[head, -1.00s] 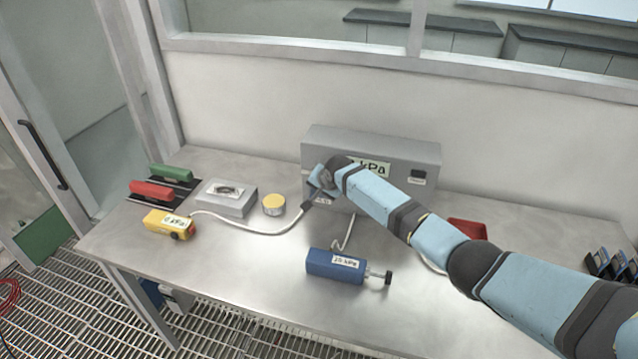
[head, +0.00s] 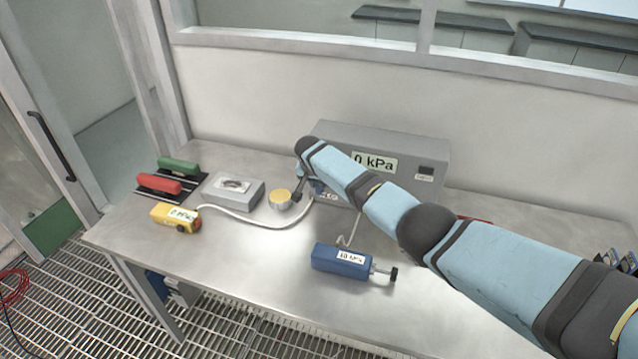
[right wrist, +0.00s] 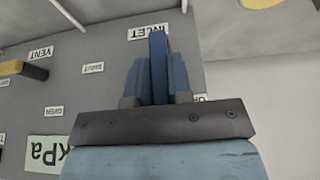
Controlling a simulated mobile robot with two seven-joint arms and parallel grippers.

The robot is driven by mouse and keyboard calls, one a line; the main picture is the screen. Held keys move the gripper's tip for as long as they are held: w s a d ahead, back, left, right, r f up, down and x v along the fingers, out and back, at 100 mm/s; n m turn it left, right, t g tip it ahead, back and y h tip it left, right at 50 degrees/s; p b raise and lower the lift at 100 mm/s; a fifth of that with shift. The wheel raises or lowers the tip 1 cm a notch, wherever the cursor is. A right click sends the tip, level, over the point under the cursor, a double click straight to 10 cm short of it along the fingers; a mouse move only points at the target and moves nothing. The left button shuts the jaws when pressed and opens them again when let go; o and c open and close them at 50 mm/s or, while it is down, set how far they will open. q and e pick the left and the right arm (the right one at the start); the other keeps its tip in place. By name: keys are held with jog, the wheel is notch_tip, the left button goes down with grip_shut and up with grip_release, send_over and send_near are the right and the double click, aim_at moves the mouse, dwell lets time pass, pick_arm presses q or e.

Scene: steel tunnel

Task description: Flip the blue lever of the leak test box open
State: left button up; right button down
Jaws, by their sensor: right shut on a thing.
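The grey leak test box (head: 425,160) stands at the back of the steel bench, and its display reads 0 kPa. My right arm crosses in front of it, and my right gripper (head: 316,187) is at the box's lower left front, mostly hidden by the wrist. In the right wrist view my right gripper (right wrist: 156,88) is shut on the blue lever (right wrist: 158,48), which stands up between the fingers near the INLET label. Labels VENT, SHUT and OPEN show upside down on the box face. My left gripper is not in view.
A yellow gauge (head: 173,217) with a white hose (head: 255,222) lies at the left. A blue pump (head: 340,261) lies in front, bench around it clear.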

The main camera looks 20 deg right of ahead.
jog(key=c, duration=1)
grip_release()
jog(key=shift+c, duration=0.2)
jog(key=shift+r, duration=0.1)
jog(key=v, duration=1.3)
jog(key=shift+r, duration=0.3)
jog(key=shift+s+a+f, duration=0.1)
jog(key=shift+s, duration=0.05)
